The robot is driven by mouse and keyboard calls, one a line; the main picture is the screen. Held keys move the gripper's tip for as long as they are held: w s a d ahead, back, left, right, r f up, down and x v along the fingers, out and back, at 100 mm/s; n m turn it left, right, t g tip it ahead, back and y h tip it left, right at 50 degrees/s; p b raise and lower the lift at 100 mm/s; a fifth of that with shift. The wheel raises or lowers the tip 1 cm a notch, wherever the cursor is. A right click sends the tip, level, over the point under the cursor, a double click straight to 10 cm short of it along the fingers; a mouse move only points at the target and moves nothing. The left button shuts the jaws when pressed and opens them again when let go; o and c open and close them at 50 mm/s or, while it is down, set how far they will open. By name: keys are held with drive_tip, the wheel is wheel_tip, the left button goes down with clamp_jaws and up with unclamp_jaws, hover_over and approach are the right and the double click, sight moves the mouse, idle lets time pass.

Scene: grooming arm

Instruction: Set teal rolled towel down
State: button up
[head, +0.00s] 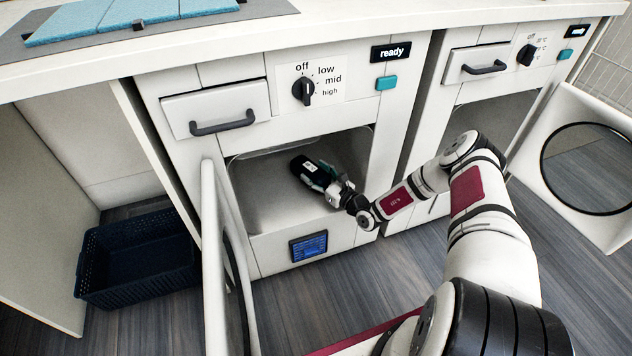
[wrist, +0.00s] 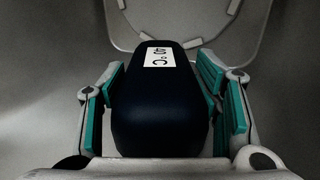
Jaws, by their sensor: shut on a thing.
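My gripper (head: 331,184) is inside the open front of the left machine (head: 265,200). It is shut on a dark navy, rounded, roll-shaped thing (head: 305,168) with a white label. In the wrist view this dark roll (wrist: 158,115) lies between the teal-padded fingers of my gripper (wrist: 160,78), and its label reads "40 °C". I cannot tell whether the roll touches the chamber floor. I see no teal rolled towel; the held roll looks dark, not teal.
The left machine's door (head: 212,230) stands open at the left of its opening. A dark blue basket (head: 135,282) is on the floor under the counter. Flat teal pieces (head: 72,23) lie on the countertop. A second machine's round-windowed door (head: 560,190) stands open at right.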

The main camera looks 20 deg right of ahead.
drive_tip(key=shift+f+b, duration=0.35)
drive_tip(key=shift+f, duration=0.75)
drive_tip(key=shift+f, duration=0.15)
drive_tip(key=shift+f, duration=0.1)
drive_tip(key=o, duration=1.3)
drive_tip(key=shift+s+d+r, duration=0.1)
drive_tip(key=shift+s+r, duration=0.1)
drive_tip(key=shift+r, duration=0.1)
drive_tip(key=shift+p+v, duration=1.35)
drive_tip(key=shift+v, duration=2.2)
drive_tip(key=shift+f, duration=0.1)
